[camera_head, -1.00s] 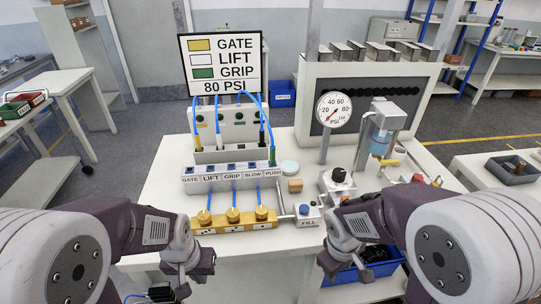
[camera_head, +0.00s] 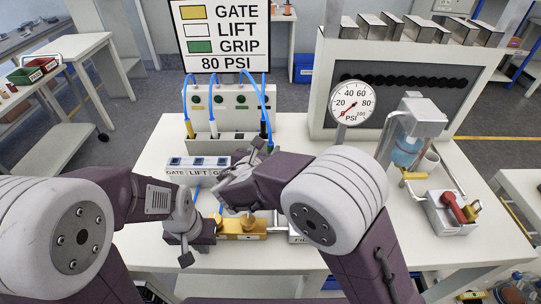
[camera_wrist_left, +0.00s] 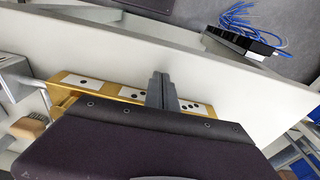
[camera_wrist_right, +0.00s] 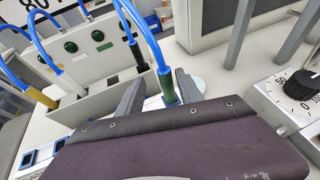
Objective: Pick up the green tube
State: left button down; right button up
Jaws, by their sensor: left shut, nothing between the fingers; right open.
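The green tube (camera_wrist_right: 168,88) is a blue hose with a green end piece, hanging at the panel. In the right wrist view the green end stands between the two fingers of my right gripper (camera_wrist_right: 158,92). The fingers are open, and I cannot tell whether either touches it. In the head view my right gripper (camera_head: 255,155) is at the right end of the hose panel. My left gripper (camera_head: 187,255) is shut and empty in front of the table; its closed fingers also show in the left wrist view (camera_wrist_left: 160,90).
A hose with a black end (camera_wrist_right: 140,58) hangs close beside the green one. Yellow-ended (camera_wrist_right: 42,97) and white-ended (camera_wrist_right: 68,82) hoses are further left. A labelled block (camera_head: 198,165) and a gold block (camera_head: 240,228) lie in front. A pressure gauge (camera_head: 352,103) stands to the right.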

jog(key=w, duration=0.1)
jog(key=w+d, duration=0.1)
jog(key=w+d+f, duration=0.1)
jog(key=w, duration=0.1)
jog(key=shift+f, duration=0.1)
jog(key=shift+w+f, duration=0.2)
jog(key=shift+w, duration=0.15)
jog(key=shift+s+r, duration=0.1)
jog(key=shift+s, duration=0.05)
jog(key=c, duration=0.3)
grip_shut()
jog(key=s+d+r, duration=0.7)
jog(key=d+r, duration=0.2)
jog(key=r, duration=0.2)
jog(key=shift+s+p, duration=0.3)
jog(key=shift+p, duration=0.05)
